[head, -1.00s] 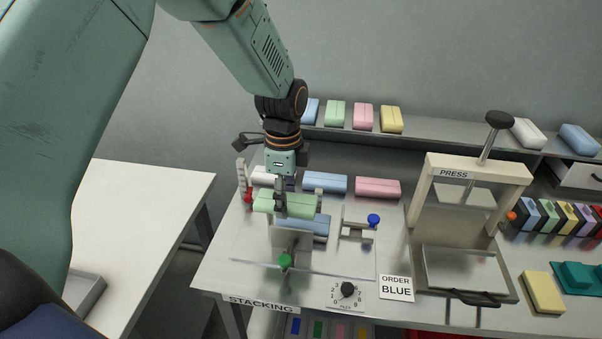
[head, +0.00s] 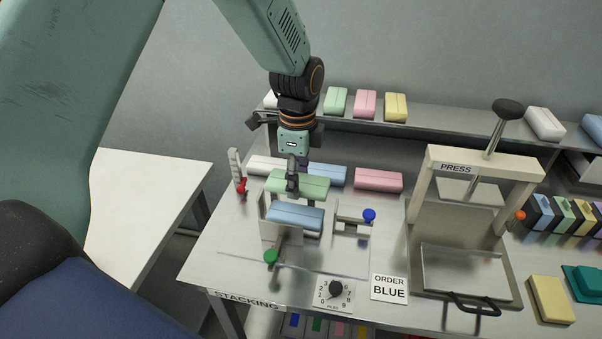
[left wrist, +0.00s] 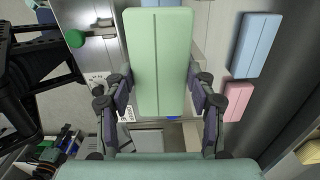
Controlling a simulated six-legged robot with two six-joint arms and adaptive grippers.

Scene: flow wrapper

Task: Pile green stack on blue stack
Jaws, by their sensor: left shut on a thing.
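My left gripper (head: 292,182) is shut on the green stack (head: 313,187), a light green ridged block. The green stack also fills the upper middle of the left wrist view (left wrist: 158,60), between the fingers (left wrist: 160,100). In the head view it shows just above and behind the blue stack (head: 295,218), a light blue ridged block in the metal stacking fixture (head: 267,222). The gap between the two stacks is hard to judge. My right gripper is not in view.
White, blue (head: 328,175) and pink (head: 378,181) blocks lie in a row behind the fixture. A green knob (head: 270,256) and a blue knob (head: 369,215) flank it. The press (head: 463,169) stands to the right. An "ORDER BLUE" card (head: 389,288) stands in front.

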